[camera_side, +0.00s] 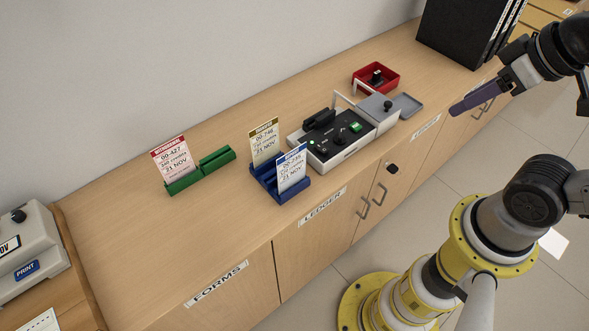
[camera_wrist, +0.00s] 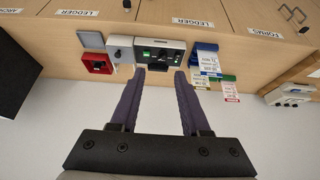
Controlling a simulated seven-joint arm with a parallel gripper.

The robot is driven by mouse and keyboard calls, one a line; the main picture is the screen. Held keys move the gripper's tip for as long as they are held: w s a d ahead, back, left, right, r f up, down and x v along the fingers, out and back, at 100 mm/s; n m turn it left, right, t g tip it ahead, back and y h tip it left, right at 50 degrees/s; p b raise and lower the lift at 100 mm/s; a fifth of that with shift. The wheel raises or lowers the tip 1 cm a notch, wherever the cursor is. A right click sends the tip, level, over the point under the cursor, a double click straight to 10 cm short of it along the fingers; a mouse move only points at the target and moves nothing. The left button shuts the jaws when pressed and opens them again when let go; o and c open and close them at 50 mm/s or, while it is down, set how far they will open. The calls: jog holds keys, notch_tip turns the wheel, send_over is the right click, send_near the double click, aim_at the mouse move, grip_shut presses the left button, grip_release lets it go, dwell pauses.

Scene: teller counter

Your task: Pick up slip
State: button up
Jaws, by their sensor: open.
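Three printed slips stand upright in holders on the wooden counter in the side view. A slip with a red header (camera_side: 174,163) is in the green holder (camera_side: 217,159) at the left. A slip with an olive header (camera_side: 265,143) and a slip with a blue header (camera_side: 292,168) are in the blue holder (camera_side: 270,184). The slips also show small in the wrist view, with the red-header one (camera_wrist: 231,91) lowest. My gripper (camera_side: 462,106) is open and empty, above the counter's right front side and well apart from the slips. Its two purple fingers (camera_wrist: 159,73) show in the wrist view.
A grey-black stamping machine (camera_side: 340,140) stands right of the blue holder. A red tray (camera_side: 376,78) is behind it, and black binders (camera_side: 460,30) stand at the back right. A printer (camera_side: 28,250) is at the far left. The counter's front left is clear.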

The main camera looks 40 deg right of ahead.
dwell(0.4)
jog(key=shift+c, duration=0.6)
